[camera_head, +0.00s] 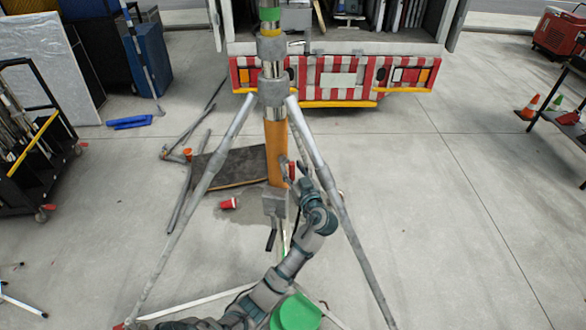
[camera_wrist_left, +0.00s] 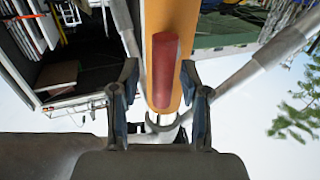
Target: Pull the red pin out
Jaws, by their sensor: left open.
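The red pin (camera_head: 291,171) sticks out from the right side of the orange section of a vertical post (camera_head: 276,145) on a tripod. In the left wrist view the red pin (camera_wrist_left: 165,70) is a thick red cylinder in front of the orange post (camera_wrist_left: 165,17). My left gripper (camera_head: 298,175) is close beside the post at the pin's height. In the wrist view its two fingers (camera_wrist_left: 159,70) are open, one on each side of the pin, with visible gaps. Whether the fingertips reach past the pin's end is hard to tell. My right gripper is not in view.
Tripod legs (camera_head: 218,150) spread to both sides of my left arm. A dark board (camera_head: 225,168) and a red cup-like object (camera_head: 229,203) lie behind on the floor. A red-and-white striped truck (camera_head: 338,73) stands at the back. The floor at right is mostly clear.

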